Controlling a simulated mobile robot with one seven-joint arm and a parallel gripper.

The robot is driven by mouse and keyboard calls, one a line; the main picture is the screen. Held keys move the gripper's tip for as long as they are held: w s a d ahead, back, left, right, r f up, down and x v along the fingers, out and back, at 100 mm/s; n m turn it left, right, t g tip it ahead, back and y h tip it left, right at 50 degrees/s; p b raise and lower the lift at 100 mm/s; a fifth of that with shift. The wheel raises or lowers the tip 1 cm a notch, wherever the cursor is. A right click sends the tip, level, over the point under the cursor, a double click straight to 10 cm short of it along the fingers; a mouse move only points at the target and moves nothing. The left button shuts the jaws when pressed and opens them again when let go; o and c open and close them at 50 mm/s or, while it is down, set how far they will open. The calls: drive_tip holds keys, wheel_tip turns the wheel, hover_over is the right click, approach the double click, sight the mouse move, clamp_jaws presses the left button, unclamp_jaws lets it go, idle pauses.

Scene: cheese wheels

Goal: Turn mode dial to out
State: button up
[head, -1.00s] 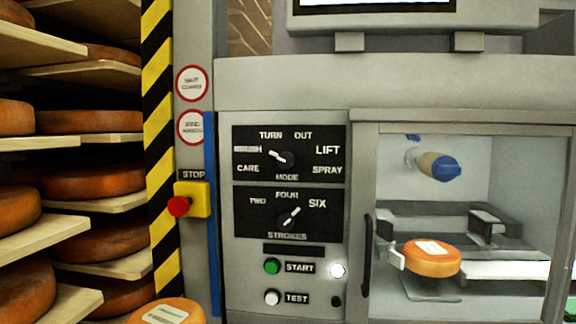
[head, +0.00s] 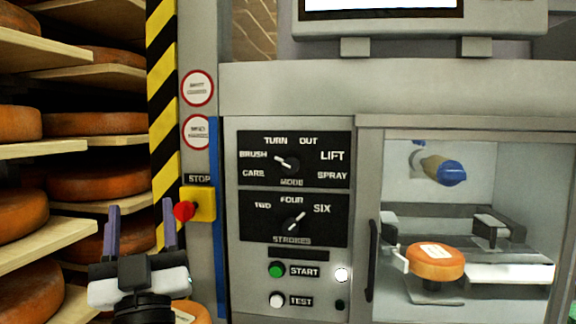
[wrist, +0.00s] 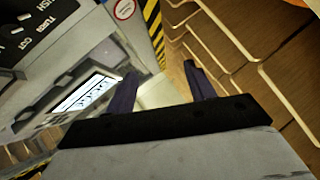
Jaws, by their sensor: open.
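The mode dial (head: 288,163) is a dark knob with a white pointer on the upper black panel of the grey machine. Its pointer aims up and left, toward the BRUSH label (head: 253,154). The OUT label (head: 308,141) is above and right of the dial, beside TURN (head: 275,141). My gripper (head: 141,206) is at the lower left of the head view, left of the panel and apart from the dial. Its two dark fingers are spread and empty, pointing up. The wrist view shows the open fingers (wrist: 160,72) too, with part of the labelled panel (wrist: 30,25) at upper left.
A red stop button (head: 184,211) on a yellow box stands close to the right of my gripper. The strokes dial (head: 294,223) and start button (head: 276,269) are below the mode dial. Shelves of cheese wheels (head: 95,182) line the left. A glazed chamber holds another wheel (head: 436,262).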

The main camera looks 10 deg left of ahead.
drive_tip(key=w+d+m+h, duration=0.7)
drive_tip(key=w+d+h, duration=0.15)
drive_tip(key=h, duration=0.25)
drive_tip(key=m+g+h+p, duration=0.1)
drive_tip(key=m+g+h, duration=0.1)
drive_tip(key=m+h, duration=0.25)
approach(289, 170)
drive_tip(key=shift+n+h, duration=0.25)
drive_tip(key=shift+h, duration=0.2)
drive_tip(key=p+x, duration=0.4)
drive_tip(key=x, duration=0.3)
drive_tip(key=shift+w+r+p, duration=0.2)
drive_tip(key=shift+w+p, duration=0.1)
drive_tip(key=shift+p, duration=0.1)
drive_tip(key=shift+w+r, duration=0.15)
drive_tip(key=shift+w, duration=0.55)
drive_tip(key=shift+c, duration=0.3)
drive_tip(key=c, duration=0.9)
